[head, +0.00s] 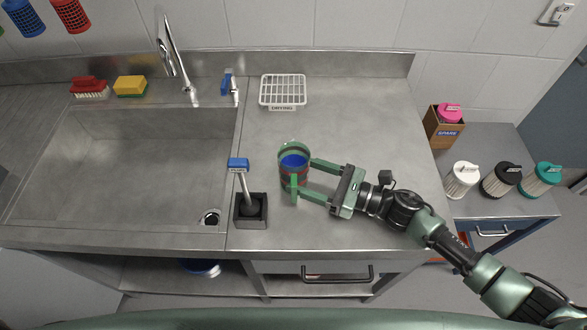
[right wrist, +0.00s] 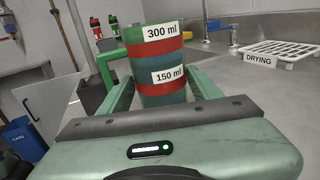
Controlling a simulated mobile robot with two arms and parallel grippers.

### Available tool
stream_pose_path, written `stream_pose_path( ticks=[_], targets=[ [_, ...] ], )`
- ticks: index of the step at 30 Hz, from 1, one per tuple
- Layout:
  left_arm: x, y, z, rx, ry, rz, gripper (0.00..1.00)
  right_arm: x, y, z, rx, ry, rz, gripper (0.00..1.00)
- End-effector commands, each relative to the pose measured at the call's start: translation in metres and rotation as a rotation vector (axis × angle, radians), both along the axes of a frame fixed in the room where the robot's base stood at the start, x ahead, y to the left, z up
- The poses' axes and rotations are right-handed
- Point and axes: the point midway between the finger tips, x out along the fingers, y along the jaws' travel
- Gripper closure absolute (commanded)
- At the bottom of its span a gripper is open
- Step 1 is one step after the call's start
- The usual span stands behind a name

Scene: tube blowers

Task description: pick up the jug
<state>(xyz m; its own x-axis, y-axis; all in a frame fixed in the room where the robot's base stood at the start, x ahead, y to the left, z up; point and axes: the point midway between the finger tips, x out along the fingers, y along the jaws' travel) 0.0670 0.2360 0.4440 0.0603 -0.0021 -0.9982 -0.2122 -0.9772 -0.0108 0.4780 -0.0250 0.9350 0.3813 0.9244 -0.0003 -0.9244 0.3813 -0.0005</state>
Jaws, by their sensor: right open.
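The jug (head: 291,173) stands upright on the steel counter right of the sink, green with red bands and blue inside. In the right wrist view the jug (right wrist: 162,62) carries "300 ml" and "150 ml" labels. My right gripper (head: 305,178) comes in from the right, open, with its fingers reaching along two sides of the jug. In the right wrist view the jug stands between the fingers; whether they touch it is unclear. The jug's lower part is hidden there by the gripper body. My left gripper is not in view.
A blue-topped plunger-like tool stands in a black holder (head: 252,221) left of the jug. A white drying rack (head: 283,90) lies behind. The sink (head: 140,165) is at left. Lidded containers (head: 501,180) stand on a side table at right. Counter right of the rack is clear.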

Motion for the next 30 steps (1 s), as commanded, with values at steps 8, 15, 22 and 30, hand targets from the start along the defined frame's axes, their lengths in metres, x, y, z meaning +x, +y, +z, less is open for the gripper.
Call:
stream_pose_path(
  ticks=[8,15,22,30],
  targets=[
    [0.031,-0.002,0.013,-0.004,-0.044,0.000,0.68,0.011,0.026,0.003,0.003,0.001,0.000,0.36],
    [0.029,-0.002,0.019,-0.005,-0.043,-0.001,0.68,0.021,0.050,0.000,-0.001,0.001,-0.001,0.36],
    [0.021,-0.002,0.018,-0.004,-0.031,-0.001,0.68,0.022,0.052,-0.001,-0.001,0.001,-0.001,0.36],
    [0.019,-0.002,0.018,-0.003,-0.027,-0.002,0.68,0.022,0.052,0.000,0.001,0.001,-0.001,1.00]
  ],
)
